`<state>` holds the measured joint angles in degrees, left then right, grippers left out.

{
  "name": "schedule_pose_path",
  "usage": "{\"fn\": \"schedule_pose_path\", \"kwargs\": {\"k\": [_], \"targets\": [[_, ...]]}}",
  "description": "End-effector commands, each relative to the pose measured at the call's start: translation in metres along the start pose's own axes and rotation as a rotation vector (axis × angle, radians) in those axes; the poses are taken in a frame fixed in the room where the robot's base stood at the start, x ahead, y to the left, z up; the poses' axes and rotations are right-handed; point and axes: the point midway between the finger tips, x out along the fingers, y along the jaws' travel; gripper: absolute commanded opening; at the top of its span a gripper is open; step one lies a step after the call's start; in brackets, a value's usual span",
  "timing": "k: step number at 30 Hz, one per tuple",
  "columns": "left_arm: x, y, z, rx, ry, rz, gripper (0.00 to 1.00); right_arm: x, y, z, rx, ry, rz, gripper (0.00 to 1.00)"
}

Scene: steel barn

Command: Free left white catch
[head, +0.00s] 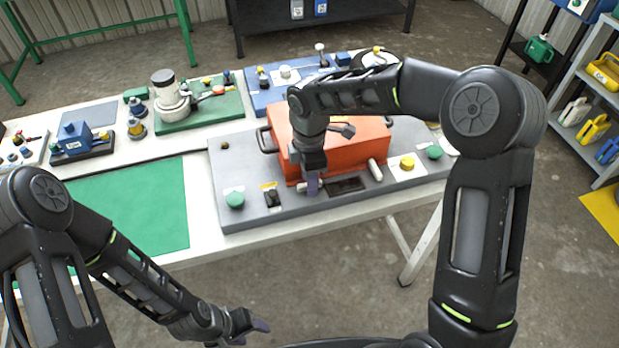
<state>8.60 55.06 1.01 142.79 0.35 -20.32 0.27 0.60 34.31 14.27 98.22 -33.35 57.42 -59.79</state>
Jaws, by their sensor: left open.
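An orange box (345,150) with dark handles sits on a grey base plate (300,212). A white catch (375,169) stands at its front right. The left white catch (303,187) is at its front left, mostly covered by my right gripper. My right gripper (312,186) points down at this catch, close to or touching it. Whether its fingers are closed on the catch is hidden. My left gripper (255,328) is open and empty, low in front of the table and away from the box.
The plate also carries a green knob (235,200), a black switch (270,196), a yellow button (407,162) and another green knob (434,152). A green mat (130,205) lies clear at left. Other fixtures, including a green board (215,118), stand behind.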

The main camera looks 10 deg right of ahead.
Motion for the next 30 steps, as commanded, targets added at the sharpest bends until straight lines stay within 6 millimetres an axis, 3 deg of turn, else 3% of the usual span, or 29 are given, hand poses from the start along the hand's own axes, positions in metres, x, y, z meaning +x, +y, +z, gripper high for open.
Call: {"fn": "schedule_pose_path", "kwargs": {"k": [8,15,21,30], "targets": [[-0.009,0.003,0.001,-0.001,-0.002,-0.002,0.54,-0.012,0.000,0.000,0.000,0.000,0.000,0.35],[-0.035,0.010,0.004,-0.007,-0.009,-0.010,0.54,-0.053,0.001,0.000,0.000,0.000,0.003,0.35],[-0.049,0.013,0.004,-0.011,-0.016,-0.016,0.54,-0.076,0.000,0.000,0.000,0.000,0.000,0.35],[-0.049,0.012,0.004,-0.012,-0.018,-0.018,0.54,-0.078,0.000,0.000,0.000,0.000,0.000,0.35]]}}
